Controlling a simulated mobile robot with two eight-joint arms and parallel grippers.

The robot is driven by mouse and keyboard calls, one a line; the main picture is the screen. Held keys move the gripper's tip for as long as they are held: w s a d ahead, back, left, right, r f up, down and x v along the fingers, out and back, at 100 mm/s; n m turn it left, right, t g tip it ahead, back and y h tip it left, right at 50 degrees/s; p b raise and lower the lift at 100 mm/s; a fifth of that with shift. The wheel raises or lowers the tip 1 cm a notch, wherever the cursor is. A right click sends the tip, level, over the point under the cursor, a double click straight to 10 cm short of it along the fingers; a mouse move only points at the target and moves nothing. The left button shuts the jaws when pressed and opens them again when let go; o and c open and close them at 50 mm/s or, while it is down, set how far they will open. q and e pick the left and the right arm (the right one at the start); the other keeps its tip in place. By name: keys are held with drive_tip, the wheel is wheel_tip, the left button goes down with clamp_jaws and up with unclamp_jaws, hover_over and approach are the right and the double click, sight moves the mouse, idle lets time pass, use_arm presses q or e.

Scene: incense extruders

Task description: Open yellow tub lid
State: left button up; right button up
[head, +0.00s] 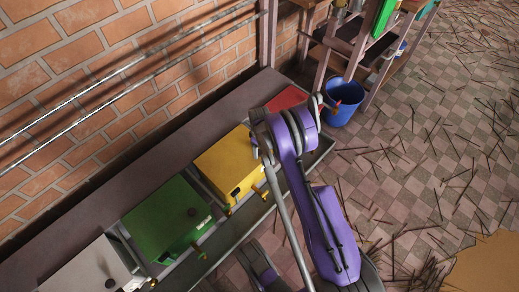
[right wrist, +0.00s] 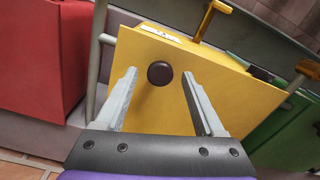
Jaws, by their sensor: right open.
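The yellow tub (head: 222,165) stands in the row along the brick wall, partly behind my right arm in the head view. In the right wrist view, its yellow lid (right wrist: 225,75) fills the middle and carries a round dark knob (right wrist: 159,73). My right gripper (right wrist: 158,84) is open, with one finger on each side of the knob in that picture. Neither finger visibly touches the knob, and the remaining depth is hard to judge. In the head view, the right gripper's fingers are hard to make out near the tub. My left gripper is not in view.
A green tub (head: 165,218) and a grey-white tub (head: 85,268) stand left of the yellow one. A red tub (head: 287,98) is on its other side. A blue bucket (head: 345,102) stands near shelving (head: 370,50). Thin sticks litter the tiled floor.

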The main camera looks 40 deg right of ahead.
clamp_jaws()
idle(1.4)
